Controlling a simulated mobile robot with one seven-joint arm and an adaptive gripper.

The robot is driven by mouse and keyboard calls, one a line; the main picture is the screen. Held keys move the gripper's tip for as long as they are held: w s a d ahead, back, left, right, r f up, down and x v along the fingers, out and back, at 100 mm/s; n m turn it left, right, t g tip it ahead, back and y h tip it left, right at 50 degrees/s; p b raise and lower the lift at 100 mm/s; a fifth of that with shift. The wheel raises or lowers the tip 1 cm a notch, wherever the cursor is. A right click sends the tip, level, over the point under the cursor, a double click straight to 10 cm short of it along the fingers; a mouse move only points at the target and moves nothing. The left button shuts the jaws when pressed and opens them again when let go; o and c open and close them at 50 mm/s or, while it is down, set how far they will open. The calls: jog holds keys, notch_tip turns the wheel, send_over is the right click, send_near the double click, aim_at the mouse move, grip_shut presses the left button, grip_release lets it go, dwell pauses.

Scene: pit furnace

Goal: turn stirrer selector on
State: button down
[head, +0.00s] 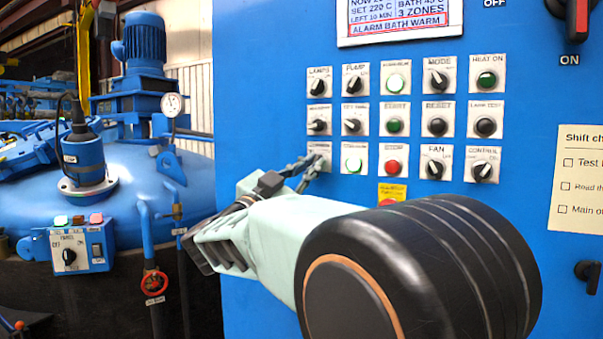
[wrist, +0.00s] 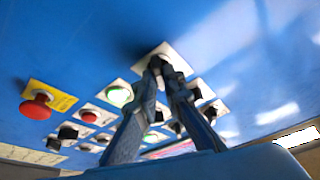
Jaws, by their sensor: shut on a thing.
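A blue control panel holds rows of white-plated selectors and buttons. My gripper (head: 306,172) reaches the plate (head: 320,150) at the left end of the bottom row. In the wrist view my gripper (wrist: 163,70) is shut on the black selector knob (wrist: 157,61) of that plate. The fingers sit on either side of the knob and hide most of it, so its pointing direction cannot be told. The plate's label is too small to read, so I cannot confirm it is the stirrer selector.
A lit green button (head: 354,163) and a red button (head: 393,167) lie to the right in the same row. A red stop button on a yellow plate (head: 392,192) sits below. Another selector (head: 318,126) is just above. A blue furnace vessel (head: 130,190) stands at left.

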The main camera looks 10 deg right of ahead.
jog(key=shift+m+g, duration=0.3)
jog(key=shift+m, duration=0.4)
jog(key=c, duration=2)
grip_release()
jog(key=shift+c, duration=0.2)
jog(key=v, duration=1.2)
jog(key=shift+f, duration=0.2)
jog(key=shift+w+r, duration=0.1)
jog(key=shift+w, duration=0.05)
